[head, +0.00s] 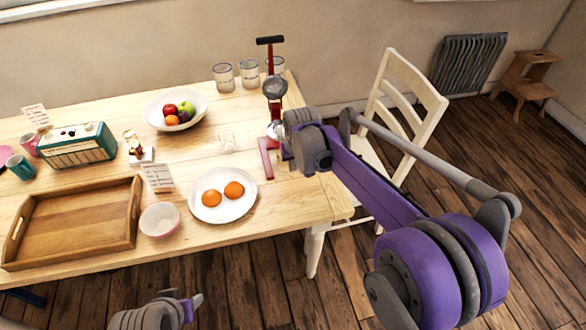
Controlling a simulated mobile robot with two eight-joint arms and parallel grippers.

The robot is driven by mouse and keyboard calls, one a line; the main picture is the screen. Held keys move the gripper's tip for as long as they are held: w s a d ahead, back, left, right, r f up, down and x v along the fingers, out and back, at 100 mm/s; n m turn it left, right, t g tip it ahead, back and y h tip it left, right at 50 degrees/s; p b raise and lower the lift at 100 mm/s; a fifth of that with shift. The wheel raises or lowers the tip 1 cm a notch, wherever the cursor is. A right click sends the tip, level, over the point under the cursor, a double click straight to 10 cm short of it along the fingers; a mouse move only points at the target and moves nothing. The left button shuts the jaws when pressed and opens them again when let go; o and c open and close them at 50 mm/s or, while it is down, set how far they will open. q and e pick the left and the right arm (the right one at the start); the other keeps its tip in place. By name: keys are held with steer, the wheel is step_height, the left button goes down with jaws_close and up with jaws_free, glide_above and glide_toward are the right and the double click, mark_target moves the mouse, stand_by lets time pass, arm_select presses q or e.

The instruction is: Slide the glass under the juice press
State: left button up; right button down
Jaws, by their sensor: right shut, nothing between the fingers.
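The juice press (274,87) stands near the right end of the table, with a red frame and a black-tipped lever. Its red base (266,160) shows below, partly hidden by my right arm.
A fruit bowl (161,99), a plate with two orange halves (240,206), a pink bowl (159,220) and a wooden tray (138,215) are on the table (300,206). A cream chair (437,105) stands at right.

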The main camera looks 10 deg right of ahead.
steer(key=shift+w, duration=0.1)
steer(key=s+d+r, duration=0.1)
steer(key=s+r, duration=0.1)
steer(key=s, duration=0.5)
steer(key=s+d+r, duration=0.2)
steer(key=s, duration=0.6)
steer(key=s+d+f+t, duration=0.1)
steer(key=s+f, duration=0.1)
steer(key=s, duration=0.6)
steer(key=s+f, duration=0.3)
steer(key=s, duration=0.5)
steer(key=shift+s+d+f+t, duration=0.25)
steer(key=shift+s+d+t, duration=0.05)
steer(key=shift+d+t, duration=0.1)
